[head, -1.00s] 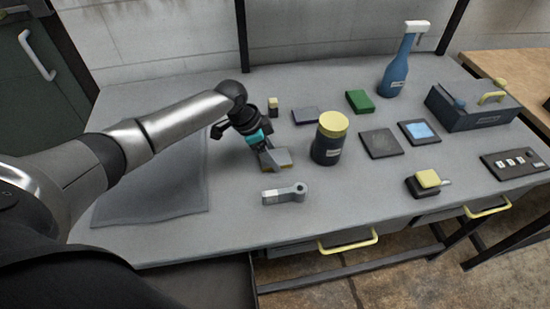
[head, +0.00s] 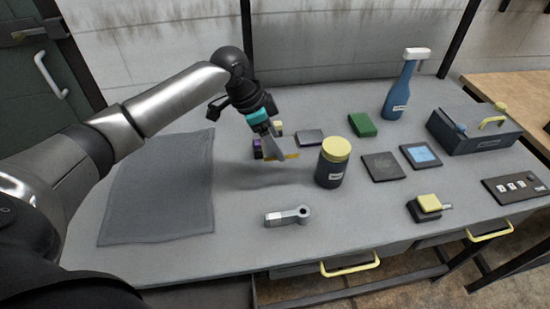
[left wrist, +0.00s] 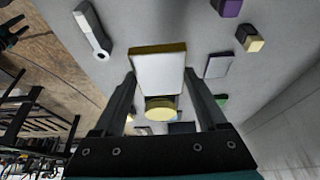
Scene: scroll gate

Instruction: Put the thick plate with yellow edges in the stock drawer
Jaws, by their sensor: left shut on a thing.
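The thick plate with yellow edges (head: 282,153) is held by my left gripper (head: 271,139), which is shut on it, above the bench top left of the jar. In the left wrist view the plate (left wrist: 157,72) shows its pale grey face and a yellow edge between the two fingers. Two drawers are under the bench front: one with a yellow handle (head: 350,265) near the middle, another with a yellow handle (head: 490,230) at the right. Both look shut. I cannot read which is the stock drawer. My right gripper is not in view.
A dark jar with a yellow lid (head: 333,162) stands right of the plate. A grey wrench-like part (head: 288,216) lies in front. A grey cloth (head: 155,190) lies left. Flat plates, a green block (head: 362,125), a blue bottle (head: 401,88) and a toolbox (head: 473,130) stand right.

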